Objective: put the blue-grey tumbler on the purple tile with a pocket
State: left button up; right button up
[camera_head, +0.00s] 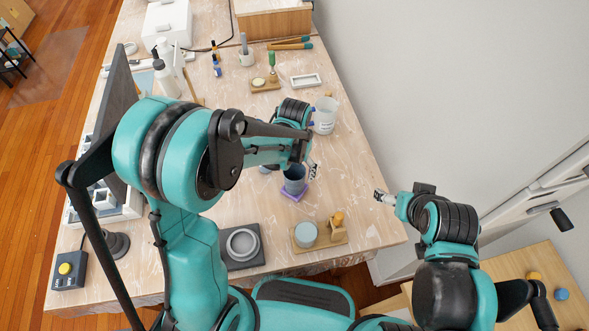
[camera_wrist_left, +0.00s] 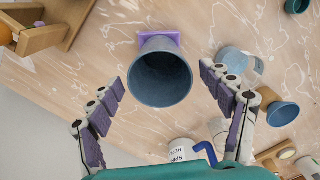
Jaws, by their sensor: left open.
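The blue-grey tumbler (camera_head: 295,177) stands about upright over the purple tile (camera_head: 291,196), near the middle of the table. In the left wrist view the tumbler (camera_wrist_left: 160,80) shows its open mouth, with a purple tile edge (camera_wrist_left: 158,38) behind its base. The tumbler's base and the tile's pocket are hidden, so I cannot tell how it is seated. My left gripper (camera_wrist_left: 170,118) is open, its fingers apart on either side of the tumbler with visible gaps. My right gripper (camera_head: 383,196) is off the table's right edge, away from the tumbler; its jaws are too small to read.
A white cup (camera_head: 324,115) stands behind my left gripper. A wooden block with a pale round piece (camera_head: 306,234) and a grey plate with a ring (camera_head: 241,245) are at the front. In the left wrist view, a blue cup (camera_wrist_left: 283,113) lies beyond the right finger.

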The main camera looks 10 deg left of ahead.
pick_arm(q)
jog(key=shift+r, duration=0.3)
notch_tip(320, 180, up, 11)
jog(key=p, duration=0.5)
jog(key=s+a+r+n+t, duration=0.2)
jog(key=s+a+r+t, duration=0.5)
jog(key=s, duration=0.4)
jog(key=shift+s+a+r, duration=0.4)
jog(key=shift+a+r, duration=0.25)
jog(key=shift+r, duration=0.2)
notch_tip(320, 180, down, 4)
jog(key=b, duration=0.3)
jog(key=shift+r+b, duration=0.2)
jog(key=shift+b, duration=0.1)
